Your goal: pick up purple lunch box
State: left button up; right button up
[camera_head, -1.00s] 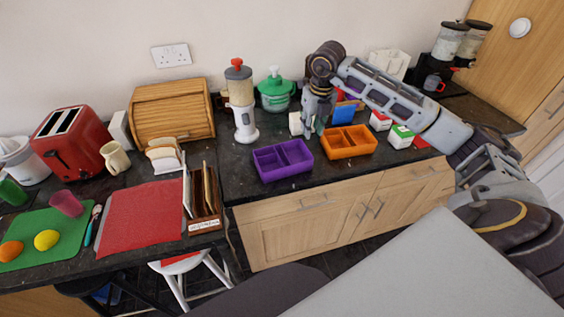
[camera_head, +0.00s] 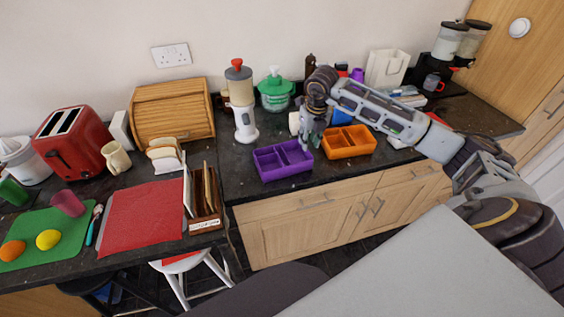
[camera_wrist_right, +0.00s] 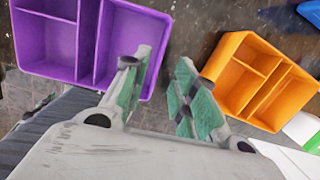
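The purple lunch box (camera_head: 268,164), an open divided tray, sits on the dark granite counter near its front edge. In the right wrist view the purple lunch box (camera_wrist_right: 56,38) fills the upper left, with its compartments empty. My right gripper (camera_head: 309,138) is above the counter at the box's right end. In the right wrist view my right gripper (camera_wrist_right: 160,85) is open with nothing between its green-padded fingers. Its left finger overlaps the box's right edge in the picture; I cannot tell whether they touch. My left gripper is not in view.
An orange divided box (camera_head: 350,154) stands just right of the purple one, a narrow gap between them. Behind are a grain dispenser (camera_head: 242,105) and a green-lidded jar (camera_head: 275,92). The counter left of the purple box is clear up to the slotted wooden rack (camera_head: 206,222).

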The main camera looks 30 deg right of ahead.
jog(key=shift+w+f+p, duration=0.2)
jog(key=shift+f+p, duration=0.1)
jog(key=shift+f, duration=0.95)
jog(key=shift+w+f+p, duration=0.2)
jog(key=shift+f+p, duration=0.05)
jog(key=shift+f, duration=0.95)
grip_shut()
